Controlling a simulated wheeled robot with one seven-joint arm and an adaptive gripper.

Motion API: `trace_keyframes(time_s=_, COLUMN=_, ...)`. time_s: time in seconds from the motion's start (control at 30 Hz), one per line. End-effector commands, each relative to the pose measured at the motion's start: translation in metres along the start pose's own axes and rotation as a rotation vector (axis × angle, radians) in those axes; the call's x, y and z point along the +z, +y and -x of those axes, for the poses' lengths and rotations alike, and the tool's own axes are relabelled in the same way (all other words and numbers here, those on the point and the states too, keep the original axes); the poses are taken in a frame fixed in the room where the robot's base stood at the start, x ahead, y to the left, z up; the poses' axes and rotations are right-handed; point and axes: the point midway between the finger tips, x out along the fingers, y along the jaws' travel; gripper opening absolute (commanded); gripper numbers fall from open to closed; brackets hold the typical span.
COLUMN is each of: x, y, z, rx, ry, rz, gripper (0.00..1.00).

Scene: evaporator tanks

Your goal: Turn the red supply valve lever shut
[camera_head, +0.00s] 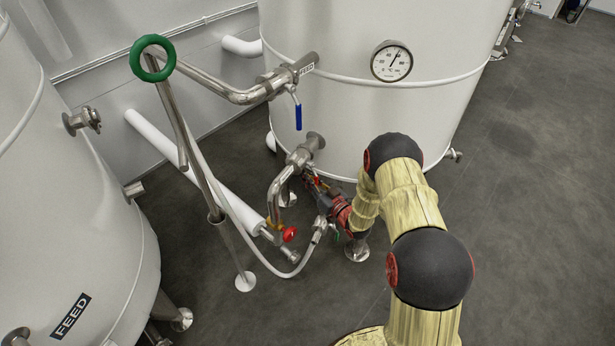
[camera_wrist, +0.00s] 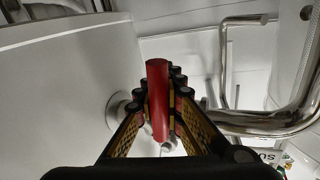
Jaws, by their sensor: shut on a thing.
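The red lever (camera_wrist: 157,80) stands upright in the picture in the wrist view. My gripper (camera_wrist: 161,98) is shut on it, with a finger on each side. The lever's upper end sticks out beyond the fingertips. In the head view my gripper (camera_head: 319,190) is at the low pipework in front of the large white tank (camera_head: 345,110), just below a steel outlet fitting (camera_head: 305,150). There the lever is small and hard to tell apart from my gripper's red parts. The valve body behind the fingers is mostly hidden.
A blue lever (camera_head: 298,117) hangs on the upper pipe. A small red knob (camera_head: 289,233) and a pale hose (camera_head: 240,225) lie left of my gripper. A green handwheel (camera_head: 152,57) tops a post. The FEED tank (camera_head: 60,200) is at left. Floor at right is clear.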

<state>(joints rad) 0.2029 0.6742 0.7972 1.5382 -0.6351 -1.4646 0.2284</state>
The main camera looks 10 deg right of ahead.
Motion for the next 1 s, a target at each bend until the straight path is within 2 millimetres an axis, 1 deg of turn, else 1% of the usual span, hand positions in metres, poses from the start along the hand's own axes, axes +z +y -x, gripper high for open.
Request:
trace_keyframes(time_s=0.23, x=0.001, y=0.002, z=0.000, rx=0.001, ry=0.004, rz=0.010, gripper=0.00)
trace_keyframes(time_s=0.37, x=0.003, y=0.007, z=-0.002, rx=-0.001, ry=0.027, rz=0.067, gripper=0.00)
trace_keyframes(time_s=0.6, x=-0.001, y=0.013, z=-0.004, rx=-0.007, ry=0.061, rz=0.158, gripper=0.00)
trace_keyframes(time_s=0.9, x=-0.003, y=0.014, z=-0.004, rx=-0.006, ry=0.063, rz=0.165, gripper=0.00)
trace_keyframes(time_s=0.93, x=-0.003, y=0.014, z=-0.004, rx=-0.006, ry=0.063, rz=0.165, gripper=0.10)
trace_keyframes(time_s=1.0, x=-0.004, y=0.014, z=-0.004, rx=-0.006, ry=0.063, rz=0.165, gripper=0.13)
